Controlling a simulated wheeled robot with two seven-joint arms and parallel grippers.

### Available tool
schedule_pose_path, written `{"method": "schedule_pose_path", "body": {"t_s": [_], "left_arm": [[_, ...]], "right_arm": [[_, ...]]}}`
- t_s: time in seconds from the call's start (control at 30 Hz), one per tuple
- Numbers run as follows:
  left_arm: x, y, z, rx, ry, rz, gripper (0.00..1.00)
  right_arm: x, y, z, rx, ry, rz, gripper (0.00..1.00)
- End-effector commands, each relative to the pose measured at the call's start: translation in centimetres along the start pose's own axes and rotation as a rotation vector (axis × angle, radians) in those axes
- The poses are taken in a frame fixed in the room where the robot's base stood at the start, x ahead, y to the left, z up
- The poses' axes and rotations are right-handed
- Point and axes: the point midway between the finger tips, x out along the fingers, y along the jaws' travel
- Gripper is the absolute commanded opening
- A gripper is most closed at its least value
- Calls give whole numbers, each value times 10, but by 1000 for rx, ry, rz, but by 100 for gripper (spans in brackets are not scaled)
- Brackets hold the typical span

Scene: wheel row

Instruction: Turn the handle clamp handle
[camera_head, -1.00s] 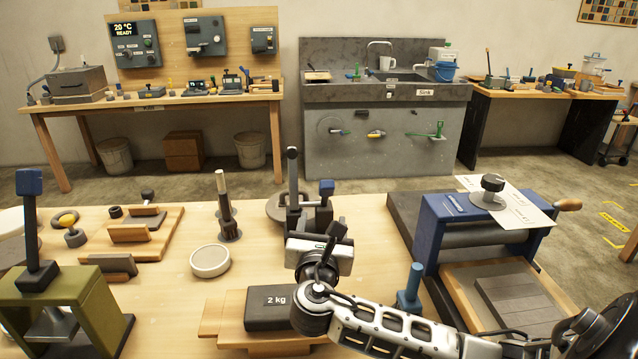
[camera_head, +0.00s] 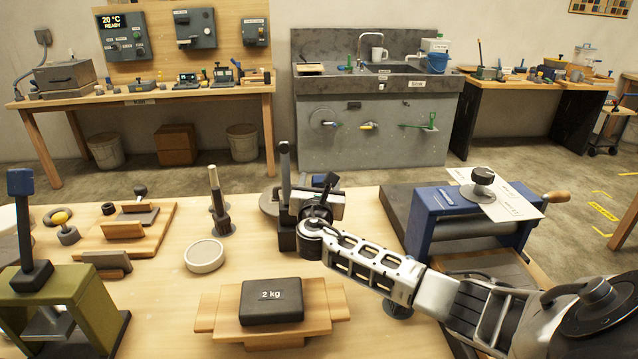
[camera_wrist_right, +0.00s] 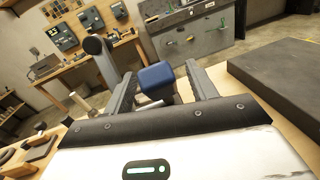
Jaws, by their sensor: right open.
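The handle clamp (camera_head: 286,240) stands near the middle back of the table, with a tall dark post at its left. Its blue-capped handle (camera_wrist_right: 157,76) shows between the two fingers of my right gripper (camera_wrist_right: 162,88) in the right wrist view. In the head view the blue cap (camera_head: 325,180) is partly hidden by my right gripper (camera_head: 322,192). The right fingers are open, one on each side of the handle, with visible gaps. The lower part of the handle is hidden. My left gripper is out of view.
A 2 kg weight (camera_head: 271,302) lies on a wooden board in front. A blue roller press (camera_head: 470,215) stands at the right and a green press (camera_head: 55,300) at the left. A white round dish (camera_head: 204,256) lies left of the clamp.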

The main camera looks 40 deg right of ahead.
Motion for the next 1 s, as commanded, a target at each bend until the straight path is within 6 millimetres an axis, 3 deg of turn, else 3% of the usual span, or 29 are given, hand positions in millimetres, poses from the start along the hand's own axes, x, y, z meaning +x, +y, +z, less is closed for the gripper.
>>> {"method": "schedule_pose_path", "body": {"t_s": [0.07,0.1,0.3,0.67,1.0], "left_arm": [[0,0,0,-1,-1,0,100],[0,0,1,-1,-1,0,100],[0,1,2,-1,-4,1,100],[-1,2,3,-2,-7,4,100],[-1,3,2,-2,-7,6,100]], "right_arm": [[0,0,0,0,0,0,57],[0,0,0,0,0,0,52],[0,0,0,0,0,0,0],[5,2,5,-9,67,-7,0],[25,6,15,-47,298,-34,0]]}}
